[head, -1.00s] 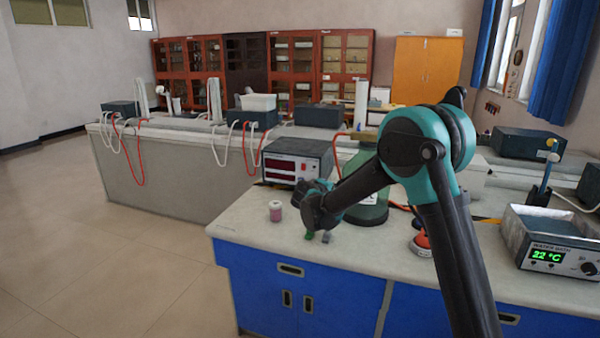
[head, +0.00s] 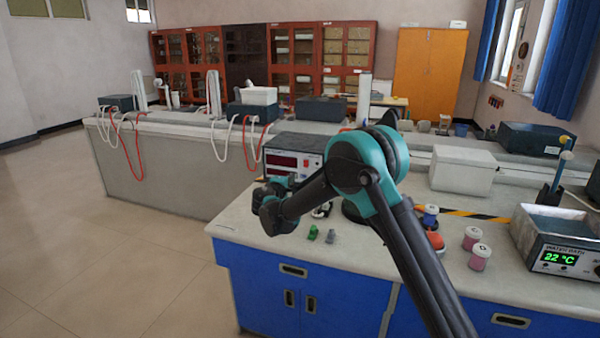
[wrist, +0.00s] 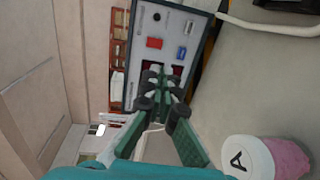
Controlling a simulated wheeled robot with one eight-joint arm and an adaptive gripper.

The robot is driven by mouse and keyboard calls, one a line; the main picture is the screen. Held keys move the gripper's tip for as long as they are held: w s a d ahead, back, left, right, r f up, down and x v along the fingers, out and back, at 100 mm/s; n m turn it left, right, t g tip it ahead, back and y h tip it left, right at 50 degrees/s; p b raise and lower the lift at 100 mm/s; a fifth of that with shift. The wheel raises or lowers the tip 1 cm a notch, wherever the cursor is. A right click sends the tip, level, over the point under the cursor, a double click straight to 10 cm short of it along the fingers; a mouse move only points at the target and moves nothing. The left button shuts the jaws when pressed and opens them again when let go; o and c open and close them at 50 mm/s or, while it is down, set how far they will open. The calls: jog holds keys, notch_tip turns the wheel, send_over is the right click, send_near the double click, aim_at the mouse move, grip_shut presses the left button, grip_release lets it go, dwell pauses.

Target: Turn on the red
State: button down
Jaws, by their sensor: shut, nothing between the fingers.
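A dark box-shaped instrument (head: 293,146) with a light front panel and red displays stands at the bench's back left. A red switch (wrist: 154,43) shows on its panel in the wrist view, above the fingertips in the picture. My gripper (wrist: 163,76) is shut and empty, its green-and-black fingers pointing at the panel. The fingers partly cover a dark red display window. The red switch appears clear of the fingertips; I cannot tell the distance or its position. In the head view my wrist hides the lower front of the instrument.
Pink jars (head: 478,257), a blue jar (head: 430,215) and small green pieces (head: 313,232) stand on the bench. A water bath (head: 553,250) is at right.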

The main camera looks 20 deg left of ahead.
jog(key=w+f, duration=0.1)
jog(key=w, duration=1.2)
jog(key=shift+w+f, duration=0.35)
jog(key=shift+w, duration=0.05)
jog(key=shift+w+f, duration=0.15)
jog(key=shift+w, duration=0.15)
jog(key=shift+s, duration=0.1)
